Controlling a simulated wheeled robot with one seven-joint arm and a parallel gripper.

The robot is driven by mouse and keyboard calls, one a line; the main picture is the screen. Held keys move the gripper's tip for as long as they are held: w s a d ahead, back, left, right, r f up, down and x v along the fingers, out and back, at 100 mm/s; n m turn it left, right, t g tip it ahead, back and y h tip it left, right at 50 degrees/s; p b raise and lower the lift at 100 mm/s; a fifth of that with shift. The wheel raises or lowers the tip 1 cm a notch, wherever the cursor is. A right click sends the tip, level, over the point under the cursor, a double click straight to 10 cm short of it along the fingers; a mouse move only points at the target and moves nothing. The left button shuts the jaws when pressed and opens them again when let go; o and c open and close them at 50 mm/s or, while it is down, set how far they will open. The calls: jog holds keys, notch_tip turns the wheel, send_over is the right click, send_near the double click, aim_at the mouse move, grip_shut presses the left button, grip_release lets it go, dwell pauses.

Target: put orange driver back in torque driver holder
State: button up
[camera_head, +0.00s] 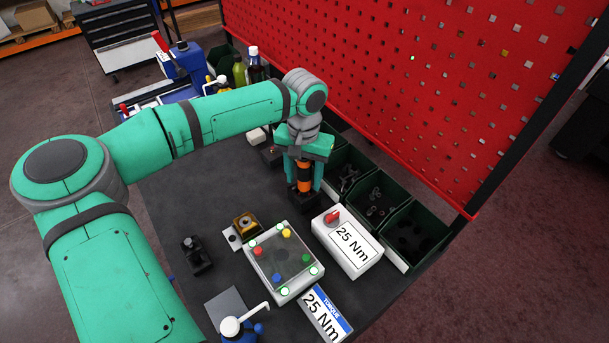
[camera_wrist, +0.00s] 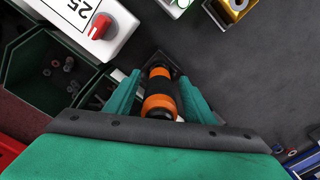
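The orange driver (camera_head: 304,176), orange with black bands, stands upright in a square black holder (camera_head: 305,199) on the table. My gripper (camera_head: 304,183) points down over it, with one green finger on each side. In the wrist view the orange driver (camera_wrist: 159,100) lies between the fingertips of my gripper (camera_wrist: 160,82), and the black holder (camera_wrist: 176,67) shows beyond it. Whether the fingers touch the driver cannot be made out. How deep its lower end sits in the holder is hidden.
Green bins (camera_head: 418,234) of small parts line the red pegboard (camera_head: 410,80) on the right. A white 25 Nm box (camera_head: 357,263) with a red knob and a box with coloured buttons (camera_head: 284,262) stand in front. Bottles (camera_head: 253,66) stand behind my arm.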

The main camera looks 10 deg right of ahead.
notch_tip(320, 180, up, 12)
jog(key=shift+w+r, duration=0.1)
dwell(0.6)
dwell(0.5)
